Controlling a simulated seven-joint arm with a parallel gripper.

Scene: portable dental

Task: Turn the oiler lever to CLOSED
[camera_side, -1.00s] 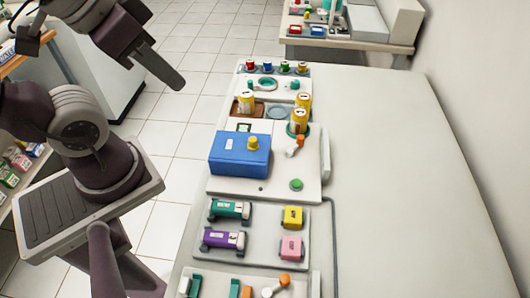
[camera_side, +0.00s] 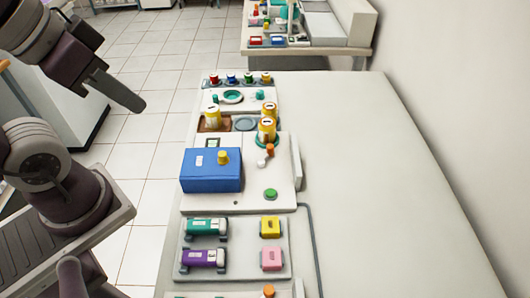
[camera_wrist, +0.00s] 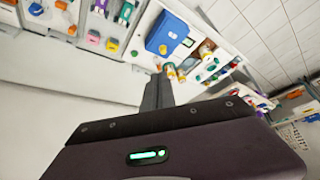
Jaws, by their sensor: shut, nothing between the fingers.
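A short white lever with an orange tip (camera_side: 268,150) stands on the white panel (camera_side: 270,178), right of the blue box (camera_side: 210,171) and just below a yellow-topped container. A second orange tip (camera_side: 268,291) shows at the bottom edge, mostly cut off. I cannot read any lever label, so I cannot tell which is the oiler's or its setting. My gripper (camera_side: 137,104) is shut and empty, up and left of the panel, well apart from both levers. In the wrist view my shut fingers (camera_wrist: 158,90) point toward the bench, with the blue box (camera_wrist: 167,34) beyond them.
A yellow knob (camera_side: 223,157) tops the blue box. A green button (camera_side: 270,194) sits on the panel. Yellow containers (camera_side: 267,130) stand behind the lever. Green and purple devices (camera_side: 203,258) lie in a tray in front. The table's right side (camera_side: 370,190) is clear.

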